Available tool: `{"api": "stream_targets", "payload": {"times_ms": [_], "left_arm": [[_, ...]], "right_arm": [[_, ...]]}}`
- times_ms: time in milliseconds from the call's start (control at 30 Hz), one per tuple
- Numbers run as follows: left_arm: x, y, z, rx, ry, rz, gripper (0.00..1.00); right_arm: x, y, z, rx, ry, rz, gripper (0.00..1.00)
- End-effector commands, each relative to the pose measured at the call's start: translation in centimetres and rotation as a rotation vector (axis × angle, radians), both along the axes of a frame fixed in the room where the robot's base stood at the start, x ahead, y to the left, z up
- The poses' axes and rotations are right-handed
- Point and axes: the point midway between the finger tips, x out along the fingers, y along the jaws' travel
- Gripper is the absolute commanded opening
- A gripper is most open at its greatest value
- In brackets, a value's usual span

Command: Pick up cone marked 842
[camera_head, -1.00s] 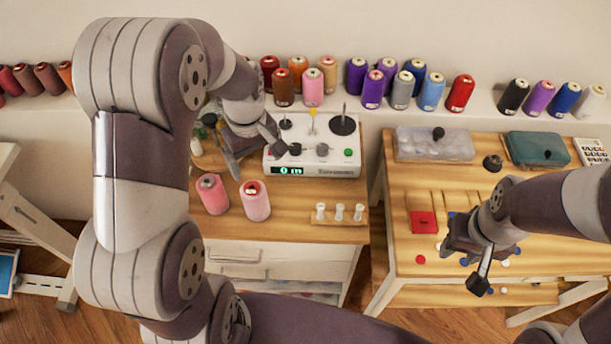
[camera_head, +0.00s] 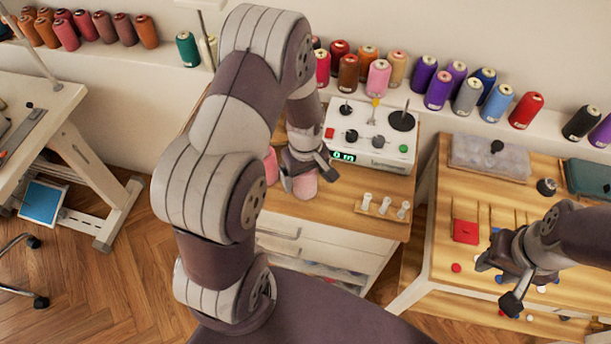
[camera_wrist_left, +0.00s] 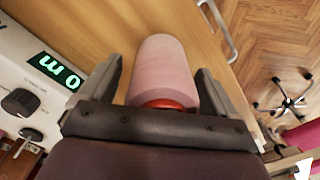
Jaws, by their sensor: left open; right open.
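A pink cone (camera_head: 305,188) stands on the wooden cabinet top, partly hidden by my left gripper (camera_head: 310,178). In the left wrist view the pink cone (camera_wrist_left: 162,70) is between the two spread fingers of my left gripper (camera_wrist_left: 163,82), with a gap on both sides. An orange-red ring shows at its near end. No number is readable on it. A second pink cone (camera_head: 271,165) is mostly hidden behind my left arm. My right gripper (camera_head: 498,282) is open and empty over the right table.
A white winder machine (camera_head: 372,140) with knobs and a lit display stands just behind the cone. A wooden holder (camera_head: 383,208) with white pegs is to the right. Several coloured cones line the back shelf. The right table holds a red square (camera_head: 466,231).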

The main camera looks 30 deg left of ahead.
Motion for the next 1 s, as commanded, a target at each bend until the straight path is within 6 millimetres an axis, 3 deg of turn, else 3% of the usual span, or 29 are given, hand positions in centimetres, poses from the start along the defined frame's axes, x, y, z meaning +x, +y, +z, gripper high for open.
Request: {"api": "stream_targets", "payload": {"times_ms": [67,200,267,567,833,1000], "left_arm": [[0.0,0.0,0.0,0.0,0.0,0.0,0.88],[0.0,0.0,0.0,0.0,0.0,0.0,0.42],[0.0,0.0,0.0,0.0,0.0,0.0,0.26],[0.0,0.0,0.3,0.0,0.0,0.0,0.26],[0.1,0.0,4.0,0.001,-0.006,0.0,0.26],[-1.6,-3.4,6.3,0.0,-0.003,-0.008,0.26]], "right_arm": [[0.0,0.0,0.0,0.0,0.0,0.0,0.43],[0.0,0.0,0.0,0.0,0.0,0.0,0.43],[0.0,0.0,0.0,0.0,0.0,0.0,0.43],[0.0,0.0,0.0,0.0,0.0,0.0,0.43],[0.0,0.0,-0.2,0.0,0.0,0.0,0.43],[0.0,0.0,-0.5,0.0,0.0,0.0,0.43]]}}
